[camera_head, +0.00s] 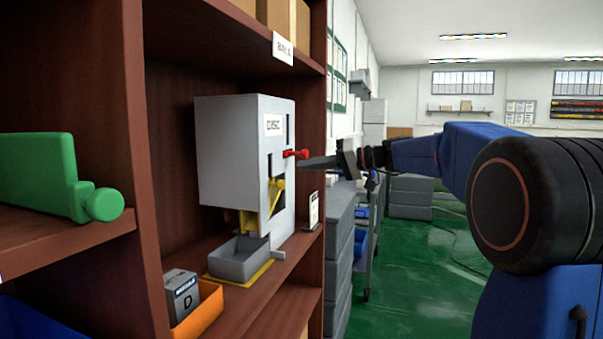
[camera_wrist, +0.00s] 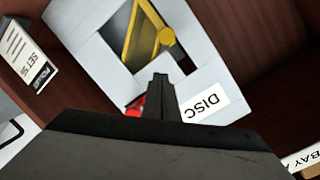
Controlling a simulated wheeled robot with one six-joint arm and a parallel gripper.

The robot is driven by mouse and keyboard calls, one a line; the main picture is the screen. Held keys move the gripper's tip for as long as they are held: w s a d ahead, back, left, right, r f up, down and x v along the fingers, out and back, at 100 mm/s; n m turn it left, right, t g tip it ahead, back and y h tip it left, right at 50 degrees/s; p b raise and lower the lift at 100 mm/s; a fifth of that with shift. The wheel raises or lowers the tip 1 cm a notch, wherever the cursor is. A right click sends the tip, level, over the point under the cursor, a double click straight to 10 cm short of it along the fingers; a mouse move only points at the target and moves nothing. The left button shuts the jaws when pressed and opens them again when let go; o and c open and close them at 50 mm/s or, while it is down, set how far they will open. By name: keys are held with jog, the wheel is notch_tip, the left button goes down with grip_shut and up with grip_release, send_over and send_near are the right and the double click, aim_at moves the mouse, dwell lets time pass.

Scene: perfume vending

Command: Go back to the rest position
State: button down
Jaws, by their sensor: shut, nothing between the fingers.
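My gripper (camera_head: 305,161) reaches in from the right in the head view, level with the upper part of a grey dispenser marked DISC (camera_head: 232,150). Its fingers are shut and empty, with the tips close to a red lever (camera_head: 296,154) on the dispenser's front. I cannot tell whether they touch it. In the wrist view the shut fingers (camera_wrist: 160,82) point at the dispenser front, beside its DISC label (camera_wrist: 205,104). The red lever (camera_wrist: 135,107) is partly hidden behind the fingers there.
The dispenser stands in a brown shelf bay (camera_head: 150,200) with a grey tray (camera_head: 240,262) beneath its outlet. An orange bin (camera_head: 200,310) holds a grey box marked D (camera_head: 181,296). A green object (camera_head: 40,175) lies at left. Grey drawers (camera_head: 340,230) stand beyond; green floor is open at right.

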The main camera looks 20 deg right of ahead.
jog(key=v, duration=0.7)
jog(key=s+a+f+m+g+h, duration=0.1)
jog(key=s+a+f+h, duration=0.15)
jog(key=s+f, duration=0.4)
jog(key=s+a+f+g+h, duration=0.2)
jog(key=s+a+f, duration=0.2)
jog(key=s+f, duration=0.25)
jog(key=s+a+f+m+g+h, duration=0.1)
jog(key=s+a+f+h, duration=0.15)
jog(key=s+f, duration=0.4)
jog(key=s+d+f+h, duration=0.2)
jog(key=s+f+h, duration=0.1)
jog(key=s+f, duration=0.5)
jog(key=s+d+f+h, duration=0.3)
jog(key=s+f, duration=0.6)
jog(key=s, duration=0.2)
jog(key=shift+s+d+f+g, duration=0.2)
jog(key=shift+d+f+g, duration=0.05)
jog(key=shift+f+g, duration=0.05)
